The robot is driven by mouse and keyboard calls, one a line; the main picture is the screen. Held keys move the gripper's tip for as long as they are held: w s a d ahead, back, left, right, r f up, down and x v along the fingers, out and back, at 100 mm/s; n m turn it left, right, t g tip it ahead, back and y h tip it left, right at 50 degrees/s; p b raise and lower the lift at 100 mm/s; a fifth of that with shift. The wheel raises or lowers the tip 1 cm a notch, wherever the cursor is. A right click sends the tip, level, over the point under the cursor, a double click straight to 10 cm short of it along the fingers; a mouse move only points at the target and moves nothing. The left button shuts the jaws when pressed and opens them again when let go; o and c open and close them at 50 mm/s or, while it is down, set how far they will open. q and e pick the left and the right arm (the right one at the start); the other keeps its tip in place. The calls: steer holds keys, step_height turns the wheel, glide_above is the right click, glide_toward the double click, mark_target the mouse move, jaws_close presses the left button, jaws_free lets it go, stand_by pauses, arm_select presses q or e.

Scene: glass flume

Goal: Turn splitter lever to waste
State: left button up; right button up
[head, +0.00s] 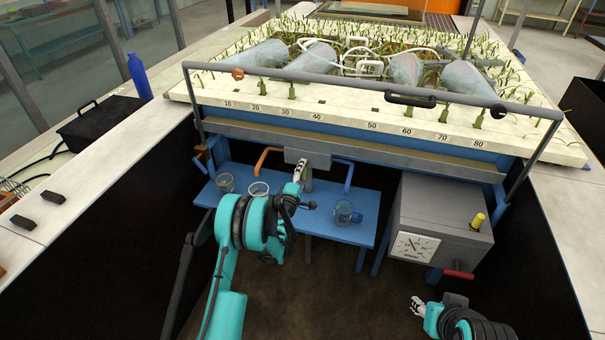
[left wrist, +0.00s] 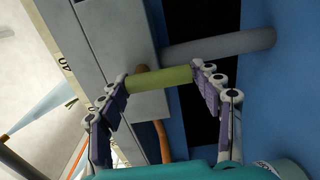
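The splitter (head: 291,156) is a grey block under the flume's front edge, with an orange spout (head: 268,153) on the left and a blue spout (head: 349,176) on the right. Its lever (left wrist: 160,79) shows in the left wrist view as a yellow-green bar spanning the space between my left fingers. My left gripper (head: 297,180) is open at the splitter; its fingers also show in the left wrist view (left wrist: 163,90). I cannot tell whether they touch the lever. In the head view the gripper largely hides the lever. My right gripper (head: 417,304) is low at the right, away from the splitter; its opening is unclear.
A blue bench (head: 313,222) below holds a glass beaker (head: 226,183), a round white-rimmed vessel (head: 259,189) and a beaker with a blue handle (head: 343,212). A grey box with a dial (head: 436,210) stands to the right. A grey rail (head: 330,83) crosses above.

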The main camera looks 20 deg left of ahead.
stand_by(0.3)
arm_select(q)
steer(key=s, duration=0.7)
steer(key=shift+s, duration=0.25)
steer(key=shift+a, duration=0.1)
